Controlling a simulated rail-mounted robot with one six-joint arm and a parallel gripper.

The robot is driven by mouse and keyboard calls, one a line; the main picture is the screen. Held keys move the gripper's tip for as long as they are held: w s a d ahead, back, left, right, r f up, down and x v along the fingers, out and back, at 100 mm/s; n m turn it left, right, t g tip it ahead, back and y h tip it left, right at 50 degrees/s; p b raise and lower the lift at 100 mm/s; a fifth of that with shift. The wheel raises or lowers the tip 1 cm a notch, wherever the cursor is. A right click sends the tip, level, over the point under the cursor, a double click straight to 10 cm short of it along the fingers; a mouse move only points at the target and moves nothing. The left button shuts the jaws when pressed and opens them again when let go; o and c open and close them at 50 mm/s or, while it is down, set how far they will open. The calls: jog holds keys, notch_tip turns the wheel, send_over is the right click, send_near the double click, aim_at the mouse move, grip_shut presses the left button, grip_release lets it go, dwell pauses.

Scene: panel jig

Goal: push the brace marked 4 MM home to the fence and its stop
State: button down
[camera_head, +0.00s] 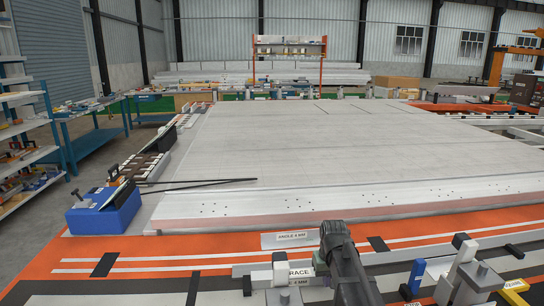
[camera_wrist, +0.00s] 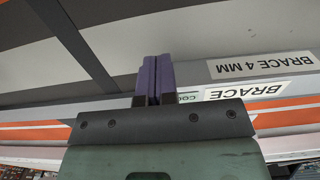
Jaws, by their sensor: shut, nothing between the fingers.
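In the wrist view a label reading "BRACE 4 MM" (camera_wrist: 262,65) sits on a pale grey strip to the right of my fingers. A second label reading "BRACE" (camera_wrist: 258,91) is just below it, partly cut off. In the head view a partly covered label ending "RACE" and "4 MM" (camera_head: 300,275) shows at the front, left of my dark arm. My gripper (camera_wrist: 153,78) has its two purple fingers together with nothing between them. In the head view my arm hides its fingertips. I cannot tell whether they touch the brace, or which edges are the fence and stop.
An "ANGLE 4 MM" plate (camera_head: 290,239) lies on the orange bench strip (camera_head: 180,252). Clamp-like blocks (camera_head: 470,275) stand at front right, with a blue block (camera_head: 416,278). A blue box (camera_head: 104,210) stands at left. The large pale panel (camera_head: 300,150) behind is mostly clear.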

jog(key=shift+w+a, duration=0.1)
jog(key=shift+w, duration=0.6)
jog(key=shift+s, duration=0.15)
jog(key=shift+s, duration=0.85)
notch_tip(320, 180, up, 8)
jog(key=p, duration=0.8)
jog(key=s+m, duration=0.1)
jog(key=s, duration=1.8)
